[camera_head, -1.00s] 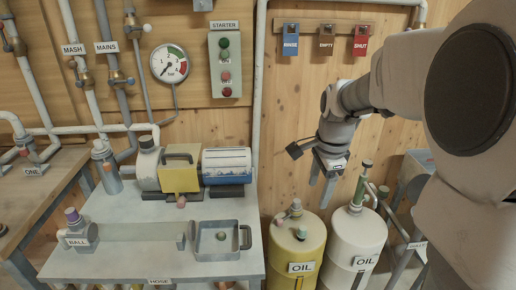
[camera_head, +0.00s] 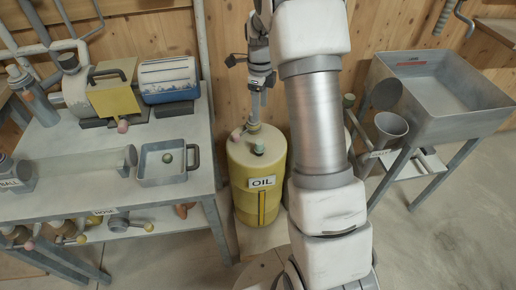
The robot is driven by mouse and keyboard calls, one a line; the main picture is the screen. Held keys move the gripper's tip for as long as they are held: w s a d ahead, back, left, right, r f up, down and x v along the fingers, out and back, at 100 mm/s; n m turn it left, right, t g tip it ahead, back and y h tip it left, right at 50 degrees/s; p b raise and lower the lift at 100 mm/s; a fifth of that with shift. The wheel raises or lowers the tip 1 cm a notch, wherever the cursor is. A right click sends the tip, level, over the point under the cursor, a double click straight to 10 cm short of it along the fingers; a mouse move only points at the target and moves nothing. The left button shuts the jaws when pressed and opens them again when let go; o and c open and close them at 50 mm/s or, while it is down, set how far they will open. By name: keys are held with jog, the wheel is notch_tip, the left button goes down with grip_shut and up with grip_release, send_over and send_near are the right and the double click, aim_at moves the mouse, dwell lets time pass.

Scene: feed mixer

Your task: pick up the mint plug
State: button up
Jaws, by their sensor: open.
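A small pale mint-green plug (camera_head: 259,147) sits on the top of the yellow oil drum (camera_head: 240,185), toward its right front. A pinkish plug or knob (camera_head: 237,132) is on the same lid, to its left and farther back. My gripper (camera_head: 254,118) points down over the back of the drum top, behind the mint plug in the picture. It is open and nothing shows between its fingers, which are seen nearly edge-on. I cannot tell how high the fingertips are above the lid.
My own arm hides most of the white oil drum to the right. The workbench (camera_head: 105,168) on the left holds a motor pump and a small tray (camera_head: 148,178) with a dark green ball (camera_head: 167,157). A grey sink (camera_head: 440,100) and a funnel (camera_head: 388,128) stand at the right.

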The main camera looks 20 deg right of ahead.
aim_at(260, 142)
notch_tip(260, 142, down, 12)
jog(key=b, duration=0.3)
jog(key=shift+s+r, duration=0.1)
jog(key=shift+r, duration=0.05)
jog(key=shift+s+a+f+b, duration=0.15)
jog(key=shift+f+b, duration=0.35)
jog(key=shift+f, duration=0.85)
jog(key=shift+s+f+b, duration=0.1)
jog(key=shift+f+b, duration=0.35)
jog(key=shift+f, duration=0.85)
grip_shut()
jog(key=shift+r, duration=0.15)
